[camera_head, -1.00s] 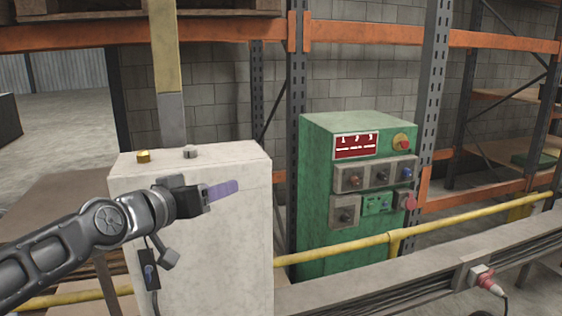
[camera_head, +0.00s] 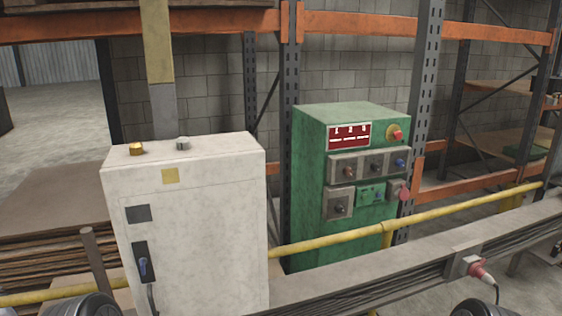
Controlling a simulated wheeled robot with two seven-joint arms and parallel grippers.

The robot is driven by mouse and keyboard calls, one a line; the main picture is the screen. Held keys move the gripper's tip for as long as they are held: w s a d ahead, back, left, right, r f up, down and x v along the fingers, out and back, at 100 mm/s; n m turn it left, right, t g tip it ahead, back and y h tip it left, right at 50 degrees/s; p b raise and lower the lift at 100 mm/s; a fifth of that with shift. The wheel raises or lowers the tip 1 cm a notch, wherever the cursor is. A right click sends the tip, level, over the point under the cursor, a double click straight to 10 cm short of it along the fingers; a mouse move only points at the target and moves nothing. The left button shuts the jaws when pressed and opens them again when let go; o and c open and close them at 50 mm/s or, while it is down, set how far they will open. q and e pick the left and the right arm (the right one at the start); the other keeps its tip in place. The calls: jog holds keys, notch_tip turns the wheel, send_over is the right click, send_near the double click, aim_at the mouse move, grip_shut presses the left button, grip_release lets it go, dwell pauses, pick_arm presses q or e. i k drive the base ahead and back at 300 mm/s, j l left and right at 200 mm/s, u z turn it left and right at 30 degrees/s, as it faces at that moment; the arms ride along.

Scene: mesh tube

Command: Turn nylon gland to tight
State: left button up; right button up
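A pale grey gland (camera_head: 183,144), which looks like the nylon one, stands upright on top of the white cabinet (camera_head: 215,215). A brass gland (camera_head: 136,149) stands to its left on the same top. Both are small, and I cannot tell how tight either is. Neither of my grippers is in view. Only dark rounded parts of my own arms show at the bottom edge, at the left and at the right. No gripper is near the glands.
A green control box (camera_head: 310,190) with knobs and a red display stands right of the cabinet. A yellow rail (camera_head: 430,214) and a grey cable trough (camera_head: 400,265) cross the front. A post (camera_head: 160,60) rises behind the glands. The space above the cabinet top is otherwise clear.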

aim_at(183, 143)
jog(key=u, duration=0.4)
jog(key=i+l+u, duration=0.15)
jog(key=l+u, duration=0.6)
jog(key=i+l+u, duration=0.1)
jog(key=l+u, duration=0.4)
jog(key=l, duration=1.15)
jog(key=k, duration=0.75)
jog(key=i, duration=0.65)
